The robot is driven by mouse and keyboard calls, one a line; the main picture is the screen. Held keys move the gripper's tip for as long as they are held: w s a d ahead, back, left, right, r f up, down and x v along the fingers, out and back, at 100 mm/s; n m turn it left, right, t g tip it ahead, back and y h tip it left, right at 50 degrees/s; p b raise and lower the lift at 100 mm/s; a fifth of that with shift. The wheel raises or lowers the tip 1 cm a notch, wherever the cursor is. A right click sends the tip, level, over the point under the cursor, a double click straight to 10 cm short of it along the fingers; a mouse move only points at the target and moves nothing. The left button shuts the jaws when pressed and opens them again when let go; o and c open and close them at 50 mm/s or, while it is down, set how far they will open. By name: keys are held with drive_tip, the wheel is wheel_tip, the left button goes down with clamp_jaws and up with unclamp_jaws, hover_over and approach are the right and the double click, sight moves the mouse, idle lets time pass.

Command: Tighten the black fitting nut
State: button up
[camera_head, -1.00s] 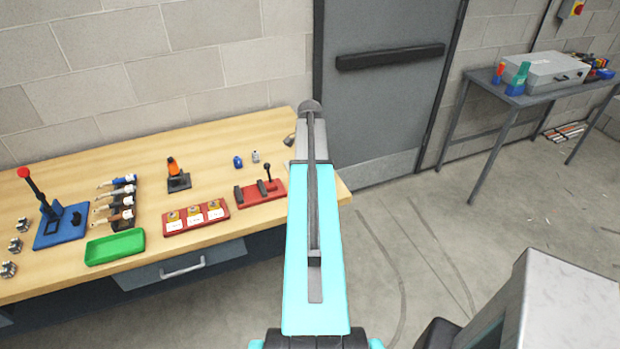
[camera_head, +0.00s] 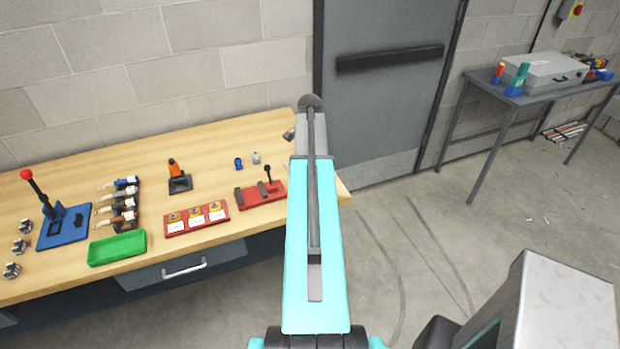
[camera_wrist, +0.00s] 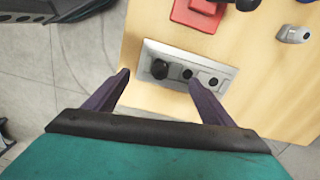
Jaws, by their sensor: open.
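In the wrist view, a grey plate (camera_wrist: 228,77) lies on the wooden bench and carries a row of dark round fittings. The largest, a black knob-like piece (camera_wrist: 159,69) at the left end, looks like the black fitting nut. My gripper (camera_wrist: 159,77) is open and empty, its two dark fingers spread to either side in the picture, with the black piece showing between the tips. I cannot tell the height left between the tips and the plate. In the head view my arm hides the plate and the nut.
A red fixture with a lever (camera_head: 262,192) stands close to the plate. Red, green and blue items share the bench (camera_head: 70,152), including a green tray (camera_head: 118,248). A grey case (camera_head: 546,72) rests on a side table. Floor (camera_head: 410,240) right of the bench is clear.

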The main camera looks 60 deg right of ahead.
drive_tip(key=shift+r+p, duration=1)
drive_tip(key=shift+r, duration=1)
drive_tip(key=shift+s+f, duration=0.1)
